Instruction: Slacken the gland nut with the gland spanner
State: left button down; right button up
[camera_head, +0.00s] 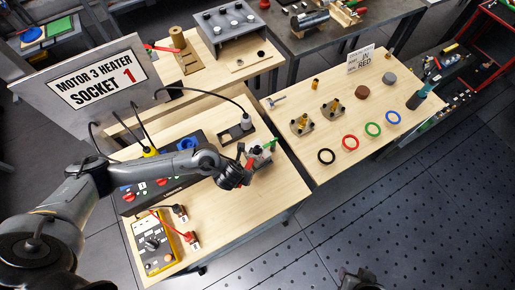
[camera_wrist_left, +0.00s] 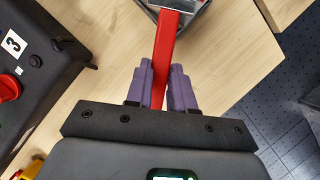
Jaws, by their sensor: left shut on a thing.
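My left gripper (camera_head: 251,166) is over the right part of the near wooden table. In the left wrist view its purple fingers (camera_wrist_left: 168,88) are shut on a red bar (camera_wrist_left: 166,50), which looks like the handle of the gland spanner. The bar runs away from the gripper to a grey metal piece (camera_wrist_left: 185,5) at the top edge, partly cut off. In the head view the gripper and a grey block with a green part (camera_head: 268,144) overlap, so contact there is unclear. I cannot pick out the gland nut for certain. A dark shape (camera_head: 360,280) at the bottom edge may be my right gripper.
A dark control box (camera_head: 130,201) and a yellow meter (camera_head: 155,250) with red leads are left of the gripper. A sign panel (camera_head: 98,85) stands behind. The right table holds brass fittings (camera_head: 302,123) and coloured rings (camera_head: 350,143). A gap separates the tables.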

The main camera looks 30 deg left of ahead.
pick_arm(q)
jog(key=shift+s+d, duration=0.1)
jog(key=shift+s, duration=1.1)
jog(key=shift+r, duration=0.1)
jog(key=shift+r+p, duration=2.85)
jog(key=shift+r, duration=0.1)
jog(key=c, duration=1.6)
grip_release()
jog(key=shift+c, duration=0.2)
grip_shut()
